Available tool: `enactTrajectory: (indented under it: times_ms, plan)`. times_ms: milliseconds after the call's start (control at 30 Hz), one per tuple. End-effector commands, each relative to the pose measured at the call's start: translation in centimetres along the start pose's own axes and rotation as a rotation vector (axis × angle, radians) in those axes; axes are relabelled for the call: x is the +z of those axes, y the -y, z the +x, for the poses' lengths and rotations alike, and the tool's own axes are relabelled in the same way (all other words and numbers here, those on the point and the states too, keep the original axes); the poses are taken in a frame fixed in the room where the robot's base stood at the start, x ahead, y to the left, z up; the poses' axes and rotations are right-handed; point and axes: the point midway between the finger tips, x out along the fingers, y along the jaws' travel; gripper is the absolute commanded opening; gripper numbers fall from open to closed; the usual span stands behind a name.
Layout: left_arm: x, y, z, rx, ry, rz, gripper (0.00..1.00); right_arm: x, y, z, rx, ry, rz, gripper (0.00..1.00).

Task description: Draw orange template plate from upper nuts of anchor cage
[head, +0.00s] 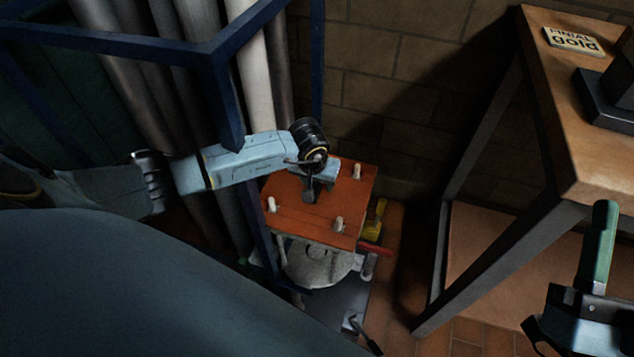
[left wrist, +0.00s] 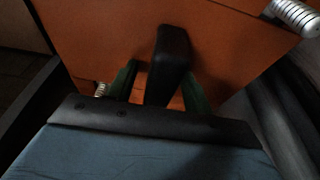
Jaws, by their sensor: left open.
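The orange template plate (head: 300,222) lies roughly level on the anchor cage, with metal bolt ends (head: 338,223) standing through it near its corners. My left gripper (head: 313,190) is over the middle of the plate. In the left wrist view, its green fingers (left wrist: 160,88) are open on either side of a black upright handle (left wrist: 171,55) on the orange plate (left wrist: 110,40). I cannot tell whether they touch the handle. The upper nuts under the plate are hidden. My right gripper (head: 590,290) is at the lower right, partly cut off, away from the plate.
A grey round part (head: 318,264) is below the plate. Yellow (head: 374,217) and red (head: 375,249) items are beside it. A blue frame (head: 215,90) with grey pipes is at left. A wooden table (head: 570,110) with a sign (head: 573,41) is at right. A brick wall is behind.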

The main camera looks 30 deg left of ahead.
Motion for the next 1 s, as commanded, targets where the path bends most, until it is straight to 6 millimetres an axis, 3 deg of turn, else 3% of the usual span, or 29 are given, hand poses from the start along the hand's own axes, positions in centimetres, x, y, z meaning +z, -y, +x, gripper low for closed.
enactTrajectory:
  times_ms: [300,700,1000]
  plan:
    - [-0.01,-0.01,0.16,0.0,0.0,0.0,0.51,-0.2,0.02,0.0,0.0,-0.015,0.0,0.45]
    - [-0.02,-0.01,0.15,0.0,0.0,0.0,0.0,-0.16,0.02,0.0,0.0,-0.014,0.0,0.45]
    - [-0.13,0.01,-0.18,0.0,-0.001,0.0,0.0,-0.39,0.0,0.13,0.0,-0.012,0.0,0.45]
